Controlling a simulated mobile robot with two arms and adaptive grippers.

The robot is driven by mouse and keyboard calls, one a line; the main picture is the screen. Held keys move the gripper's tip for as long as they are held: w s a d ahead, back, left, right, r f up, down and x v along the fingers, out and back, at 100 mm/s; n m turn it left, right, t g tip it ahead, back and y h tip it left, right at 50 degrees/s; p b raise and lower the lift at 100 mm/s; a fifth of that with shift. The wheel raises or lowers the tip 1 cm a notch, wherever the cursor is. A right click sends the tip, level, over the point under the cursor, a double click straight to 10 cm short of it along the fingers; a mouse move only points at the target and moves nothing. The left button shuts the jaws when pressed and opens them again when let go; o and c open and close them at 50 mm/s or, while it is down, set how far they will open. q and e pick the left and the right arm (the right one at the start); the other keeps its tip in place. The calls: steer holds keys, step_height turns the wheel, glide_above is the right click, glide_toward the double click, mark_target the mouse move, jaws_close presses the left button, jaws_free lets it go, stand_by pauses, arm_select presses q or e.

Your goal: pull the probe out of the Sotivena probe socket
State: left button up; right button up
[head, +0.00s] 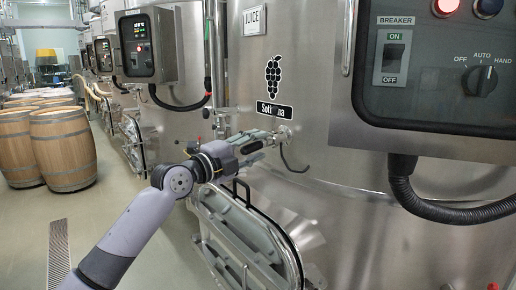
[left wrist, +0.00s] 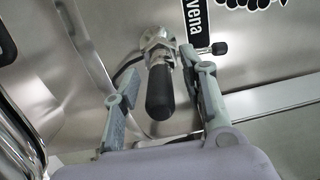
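The probe (left wrist: 160,92) shows in the left wrist view as a black handle. It sits in a metal socket (left wrist: 157,42) on the steel vat wall, below the label ending in "vena" and the grape emblem. In the head view the socket (head: 285,132) is at the tip of my left gripper (head: 266,139). That gripper is open. In the left wrist view its two fingers (left wrist: 158,72) stand on either side of the black handle, with visible gaps. The handle is mostly hidden in the head view. My right gripper is not in view.
A dark cable (head: 293,165) hangs from the socket area. An oval hatch (head: 240,235) is below my left arm. A breaker panel (head: 440,80) juts out at the right. Wooden barrels (head: 63,148) stand at the left on open floor.

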mark_target(242, 152)
arm_select(q)
steer(key=shift+c, duration=0.3)
jaws_close()
stand_by(0.3)
stand_by(0.3)
steer(key=shift+b+v, duration=1.05)
steer(key=shift+v, duration=1.95)
steer(key=shift+a, duration=0.1)
steer(key=shift+s+a, duration=0.2)
steer(key=shift+b+v, duration=0.55)
steer(key=shift+v, duration=1)
steer(key=shift+d+r, duration=0.1)
steer(key=shift+d, duration=0.05)
